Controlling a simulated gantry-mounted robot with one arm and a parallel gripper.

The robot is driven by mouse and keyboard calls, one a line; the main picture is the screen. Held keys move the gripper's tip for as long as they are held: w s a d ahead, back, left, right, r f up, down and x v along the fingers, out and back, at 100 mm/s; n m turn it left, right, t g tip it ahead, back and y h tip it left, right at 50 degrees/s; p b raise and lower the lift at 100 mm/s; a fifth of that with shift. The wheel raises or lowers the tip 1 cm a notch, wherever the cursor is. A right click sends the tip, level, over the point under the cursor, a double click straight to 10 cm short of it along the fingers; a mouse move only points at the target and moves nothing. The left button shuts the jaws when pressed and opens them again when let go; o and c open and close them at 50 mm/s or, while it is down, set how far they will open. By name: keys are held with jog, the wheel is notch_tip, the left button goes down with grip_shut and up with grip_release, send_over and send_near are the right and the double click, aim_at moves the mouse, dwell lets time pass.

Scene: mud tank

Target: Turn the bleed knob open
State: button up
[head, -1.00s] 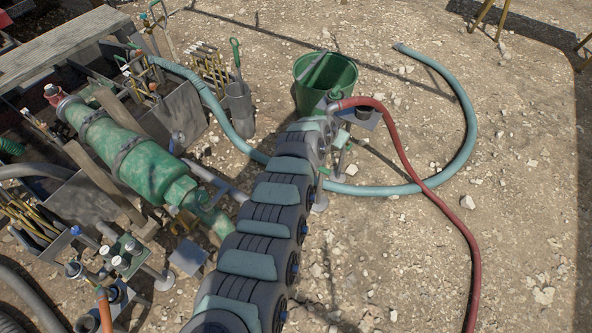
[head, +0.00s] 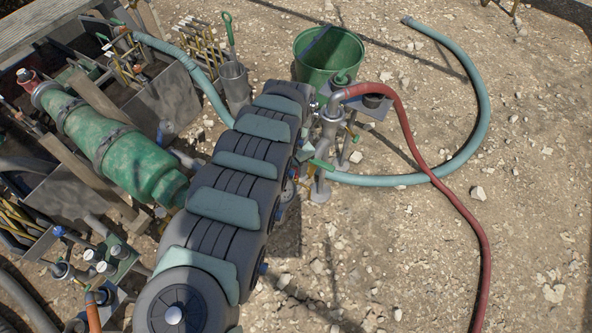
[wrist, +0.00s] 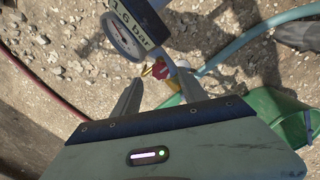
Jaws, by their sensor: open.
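My gripper (wrist: 159,78) is open, with one finger on each side of the line to the knob. The jaws look empty, and I cannot tell whether either finger touches the knob. A round pressure gauge (wrist: 117,32) stands up and left of the knob, beside a grey block marked 1.6 bar (wrist: 132,22). In the head view my arm hides the gripper, and I cannot make out the knob.
A grey standpipe (head: 329,127) with a red hose (head: 440,185) stands right of my arm. A green tub (head: 328,62) is behind it; it also shows in the wrist view (wrist: 270,115). A teal hose (head: 480,110) curves over gravel. Green machinery (head: 110,145) fills the left.

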aim_at(296, 171)
jog(key=shift+f+b, duration=0.55)
jog(key=shift+f, duration=1.3)
jog(key=shift+c, duration=0.5)
grip_shut()
